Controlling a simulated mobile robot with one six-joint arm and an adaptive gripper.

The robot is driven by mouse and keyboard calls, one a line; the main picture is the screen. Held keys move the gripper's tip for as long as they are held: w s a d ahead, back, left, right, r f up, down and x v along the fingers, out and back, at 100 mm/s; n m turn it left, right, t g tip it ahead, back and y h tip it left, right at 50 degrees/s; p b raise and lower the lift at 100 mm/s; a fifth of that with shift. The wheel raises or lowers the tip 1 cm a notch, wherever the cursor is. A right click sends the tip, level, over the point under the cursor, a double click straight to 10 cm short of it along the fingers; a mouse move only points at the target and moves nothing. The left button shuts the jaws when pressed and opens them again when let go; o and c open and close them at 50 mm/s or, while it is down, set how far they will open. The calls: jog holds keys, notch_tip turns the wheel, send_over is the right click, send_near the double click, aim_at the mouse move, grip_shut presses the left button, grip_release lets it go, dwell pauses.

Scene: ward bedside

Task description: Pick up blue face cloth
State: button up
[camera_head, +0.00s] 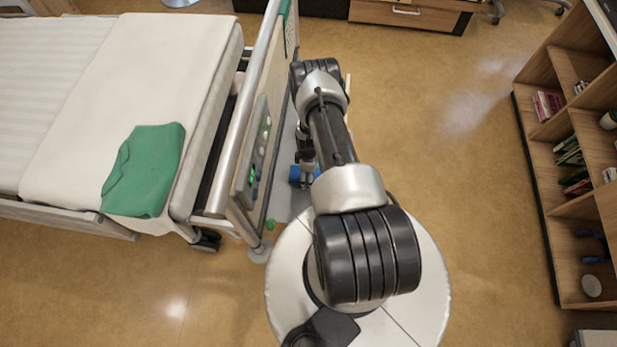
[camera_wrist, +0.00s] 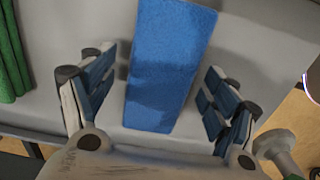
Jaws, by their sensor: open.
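The blue face cloth (camera_wrist: 172,62) lies as a folded strip on a pale grey surface (camera_wrist: 245,55) in the wrist view. My gripper (camera_wrist: 160,88) is open, with one finger on either side of the cloth's near end. Gaps show between the cloth and both fingers, and nothing is held. The height of the fingers above the cloth is hard to judge. In the head view, my arm hides most of this spot beside the bed's end board; only small blue patches (camera_head: 295,174) show by the gripper.
A green cloth (camera_wrist: 12,55) lies left in the wrist view. A grey-green object (camera_wrist: 278,150) stands close to the right finger. In the head view, the bed's end board (camera_head: 262,120) borders my arm. A folded green garment (camera_head: 148,170) lies on the bed; shelves (camera_head: 560,130) stand right.

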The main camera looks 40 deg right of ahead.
jog(key=shift+f, duration=0.1)
jog(key=c, duration=1.1)
